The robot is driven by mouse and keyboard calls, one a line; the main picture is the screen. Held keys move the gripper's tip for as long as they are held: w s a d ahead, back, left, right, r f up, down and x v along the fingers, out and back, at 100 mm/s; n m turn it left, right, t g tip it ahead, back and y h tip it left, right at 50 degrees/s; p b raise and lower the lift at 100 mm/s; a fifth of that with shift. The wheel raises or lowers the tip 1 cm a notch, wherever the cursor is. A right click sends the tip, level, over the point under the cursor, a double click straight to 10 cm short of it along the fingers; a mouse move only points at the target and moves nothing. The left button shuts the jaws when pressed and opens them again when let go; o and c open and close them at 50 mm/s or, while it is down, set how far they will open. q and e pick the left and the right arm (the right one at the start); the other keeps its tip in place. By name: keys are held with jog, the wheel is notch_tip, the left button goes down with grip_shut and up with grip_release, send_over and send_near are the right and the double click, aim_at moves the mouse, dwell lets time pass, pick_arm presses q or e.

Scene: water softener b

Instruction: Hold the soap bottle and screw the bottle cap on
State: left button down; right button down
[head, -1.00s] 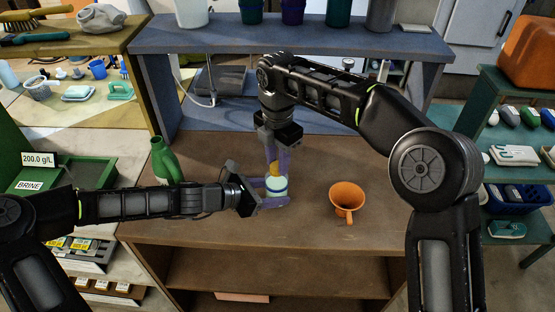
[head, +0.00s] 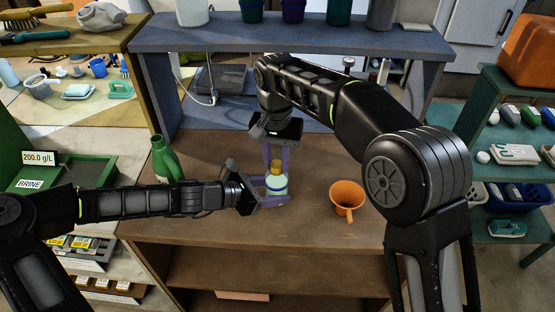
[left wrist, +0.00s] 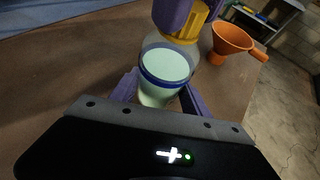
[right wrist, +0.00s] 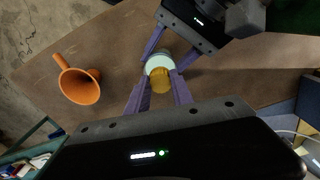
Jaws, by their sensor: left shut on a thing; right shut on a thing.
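The soap bottle (head: 276,186) is clear with pale mint liquid and a blue band, and stands upright on the brown table. It also shows in the left wrist view (left wrist: 166,68). My left gripper (head: 272,190) is shut on its body from the left, low down. The yellow-orange cap (head: 276,165) sits at the bottle's top; it also shows in the left wrist view (left wrist: 180,27) and the right wrist view (right wrist: 161,82). My right gripper (head: 276,160) comes from above with its purple fingers shut on the cap. The thread between cap and neck is hidden.
An orange funnel (head: 347,196) stands to the right of the bottle. A green bottle (head: 165,160) stands at the left behind my left arm. A raised grey-blue shelf (head: 290,38) with pots crosses the back. The table's front is clear.

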jog(key=m, duration=0.6)
jog(key=shift+a+m, duration=0.2)
jog(key=shift+m, duration=0.1)
jog(key=c, duration=1)
grip_release()
jog(key=shift+d, duration=0.1)
jog(key=shift+c, duration=0.2)
